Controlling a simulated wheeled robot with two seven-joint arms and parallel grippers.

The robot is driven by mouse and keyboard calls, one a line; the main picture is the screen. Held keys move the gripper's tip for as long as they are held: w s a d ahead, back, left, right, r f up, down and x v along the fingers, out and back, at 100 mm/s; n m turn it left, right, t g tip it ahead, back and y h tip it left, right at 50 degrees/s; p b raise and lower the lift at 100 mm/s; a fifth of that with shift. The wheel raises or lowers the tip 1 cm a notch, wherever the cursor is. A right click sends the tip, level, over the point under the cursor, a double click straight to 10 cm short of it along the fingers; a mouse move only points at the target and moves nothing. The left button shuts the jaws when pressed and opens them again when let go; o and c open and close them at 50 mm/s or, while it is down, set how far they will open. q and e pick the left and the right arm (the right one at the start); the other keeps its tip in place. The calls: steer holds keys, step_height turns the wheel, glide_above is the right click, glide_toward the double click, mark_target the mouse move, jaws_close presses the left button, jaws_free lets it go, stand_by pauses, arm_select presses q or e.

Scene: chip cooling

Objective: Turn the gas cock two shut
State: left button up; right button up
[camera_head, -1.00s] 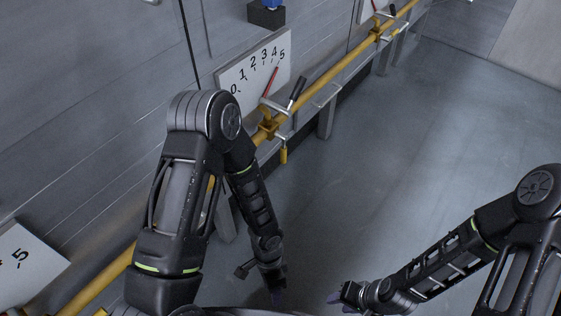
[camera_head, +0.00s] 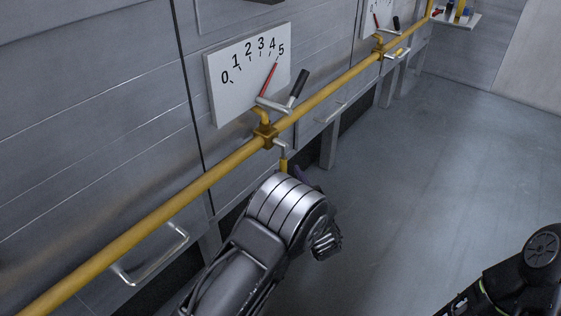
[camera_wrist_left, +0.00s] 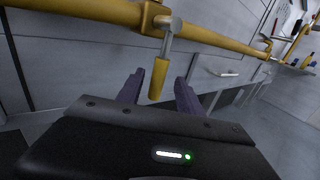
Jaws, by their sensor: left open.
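A gas cock (camera_head: 265,137) sits on the yellow pipe below a dial board; I cannot tell its number. Its lever has a grey stem and a yellow grip (camera_head: 284,165) hanging down, across the line of the pipe. In the left wrist view the yellow grip (camera_wrist_left: 158,80) shows between the purple fingers of my left gripper (camera_wrist_left: 160,84). The fingers are open, with a gap on both sides of the grip. In the head view my left arm hides most of this gripper. My right arm shows at the lower right; its gripper is out of view.
The dial board (camera_head: 250,72) reads 0 to 5, its red needle near 4 to 5. The yellow pipe (camera_head: 150,215) runs along the grey wall. A second cock (camera_head: 379,50) and dial are farther along. A drawer handle (camera_head: 152,262) sticks out below. The floor to the right is clear.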

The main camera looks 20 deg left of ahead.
mark_target(281, 161)
arm_select(q)
steer(key=b+x, duration=0.1)
steer(key=x, duration=0.2)
steer(key=b+x, duration=0.1)
steer(key=x, duration=0.3)
steer(key=shift+a+f, duration=0.1)
steer(key=shift+f, duration=0.1)
steer(key=shift+w+a+r, duration=0.1)
steer(key=shift+w+a, duration=0.1)
steer(key=shift+w, duration=0.1)
steer(key=shift+c, duration=0.3)
jaws_close()
stand_by(0.8)
